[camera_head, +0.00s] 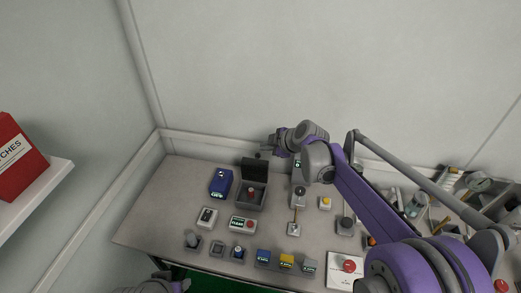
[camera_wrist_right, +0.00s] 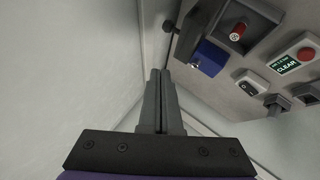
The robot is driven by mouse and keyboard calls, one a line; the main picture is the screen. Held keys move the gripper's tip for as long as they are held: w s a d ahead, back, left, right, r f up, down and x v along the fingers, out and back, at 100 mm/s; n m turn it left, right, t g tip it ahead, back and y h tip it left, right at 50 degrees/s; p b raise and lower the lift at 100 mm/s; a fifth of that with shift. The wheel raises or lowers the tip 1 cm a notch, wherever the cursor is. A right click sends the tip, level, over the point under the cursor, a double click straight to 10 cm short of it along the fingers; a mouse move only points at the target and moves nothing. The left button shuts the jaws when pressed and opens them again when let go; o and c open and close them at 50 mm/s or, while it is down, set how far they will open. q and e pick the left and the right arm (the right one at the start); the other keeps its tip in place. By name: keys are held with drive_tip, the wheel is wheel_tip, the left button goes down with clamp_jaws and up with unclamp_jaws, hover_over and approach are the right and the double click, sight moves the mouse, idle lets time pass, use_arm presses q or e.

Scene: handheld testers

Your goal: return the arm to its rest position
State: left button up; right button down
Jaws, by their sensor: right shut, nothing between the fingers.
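My right arm reaches in from the lower right in the head view, bent at the elbow over the table (camera_head: 150,225). Its gripper (camera_head: 266,153) is above the back of the table, near a dark open-lidded box (camera_head: 252,190). In the right wrist view the gripper's fingers (camera_wrist_right: 158,75) are together and empty, touching nothing that I can see. Part of my left arm shows at the bottom edge of the head view; its fingers are not seen.
A blue tester (camera_head: 221,183), a CLEAR button box (camera_head: 242,224) and several small switch units stand on the table. The blue tester also shows in the wrist view (camera_wrist_right: 209,58). Tools crowd the right end. Walls rise behind and left; a shelf holds a red box (camera_head: 18,155).

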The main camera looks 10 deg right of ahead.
drive_tip(key=s+d+r+m+g+h, duration=0.15)
drive_tip(key=s+m, duration=0.25)
drive_tip(key=s, duration=0.6)
drive_tip(key=s+d+m+h, duration=0.1)
drive_tip(key=s+d+m, duration=0.25)
drive_tip(key=s, duration=0.65)
drive_tip(key=s+d+f+m+h, duration=0.1)
drive_tip(key=s+f+m, duration=0.3)
drive_tip(key=s, duration=0.4)
drive_tip(key=s+d+f+m+h, duration=0.2)
drive_tip(key=s+d+f+m, duration=0.1)
drive_tip(key=s, duration=0.6)
drive_tip(key=shift+d+f+m+g, duration=0.2)
drive_tip(key=shift+f+m+g, duration=0.25)
drive_tip(key=shift+f+m, duration=0.45)
